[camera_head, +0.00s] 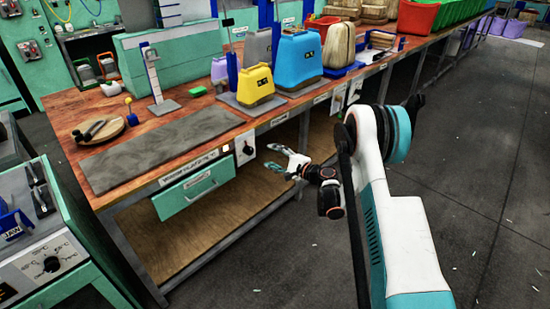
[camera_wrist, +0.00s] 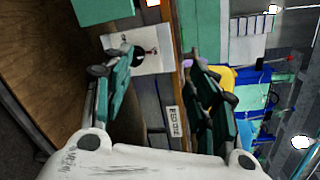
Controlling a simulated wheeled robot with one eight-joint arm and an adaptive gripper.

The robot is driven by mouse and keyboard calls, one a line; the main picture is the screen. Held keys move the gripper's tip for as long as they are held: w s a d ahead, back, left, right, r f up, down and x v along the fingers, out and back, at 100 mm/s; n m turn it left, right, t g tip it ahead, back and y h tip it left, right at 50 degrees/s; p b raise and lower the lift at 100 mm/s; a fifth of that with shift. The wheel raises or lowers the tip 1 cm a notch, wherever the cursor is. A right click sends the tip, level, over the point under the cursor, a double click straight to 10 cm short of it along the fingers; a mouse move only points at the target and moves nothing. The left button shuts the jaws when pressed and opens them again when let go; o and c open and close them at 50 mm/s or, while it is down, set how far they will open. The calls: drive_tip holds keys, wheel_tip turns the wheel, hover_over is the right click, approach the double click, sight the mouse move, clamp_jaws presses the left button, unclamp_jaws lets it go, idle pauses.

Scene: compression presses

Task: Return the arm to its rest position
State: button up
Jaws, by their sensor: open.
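My gripper (camera_head: 285,164) is in front of the long workbench, just below the level of its top, beside the white panel with a black knob (camera_head: 245,148). Its fingers point left and stand apart with nothing between them. In the wrist view my gripper (camera_wrist: 160,95) shows two green-padded fingers spread wide, with the bench's front edge and the white knob panel (camera_wrist: 140,50) seen behind them. My white and teal arm reaches from the lower right of the head view toward the bench.
The workbench (camera_head: 135,155) carries a grey mat, a yellow canister (camera_head: 256,86), a blue canister (camera_head: 298,62) and a green drawer (camera_head: 195,190) below. A machine with a dial (camera_head: 50,264) stands at lower left. The grey floor (camera_head: 480,190) on the right is open.

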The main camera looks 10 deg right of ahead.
idle(0.4)
drive_tip(key=s+a+r+n+g+h, duration=0.1)
drive_tip(key=s+a+r+n, duration=0.1)
drive_tip(key=r, duration=0.5)
drive_tip(key=s+a+r+n+g, duration=0.2)
drive_tip(key=s+r, duration=0.1)
drive_tip(key=r, duration=0.4)
drive_tip(key=s+a+r+n+g+h, duration=0.1)
drive_tip(key=s+r+n+g+h, duration=0.2)
drive_tip(key=s+r, duration=0.75)
drive_tip(key=s+d+n+h, duration=0.1)
drive_tip(key=s+n+h, duration=0.1)
drive_tip(key=s, duration=0.9)
drive_tip(key=s+d+f+n+h, duration=0.1)
drive_tip(key=s+d+n+h, duration=0.1)
drive_tip(key=s, duration=0.8)
drive_tip(key=s+d+n+h, duration=0.1)
drive_tip(key=s+n, duration=0.3)
drive_tip(key=s, duration=0.7)
drive_tip(key=shift+s+d+f+n+g+h, duration=0.3)
drive_tip(key=shift+s+d+h, duration=0.1)
drive_tip(key=shift+d, duration=0.25)
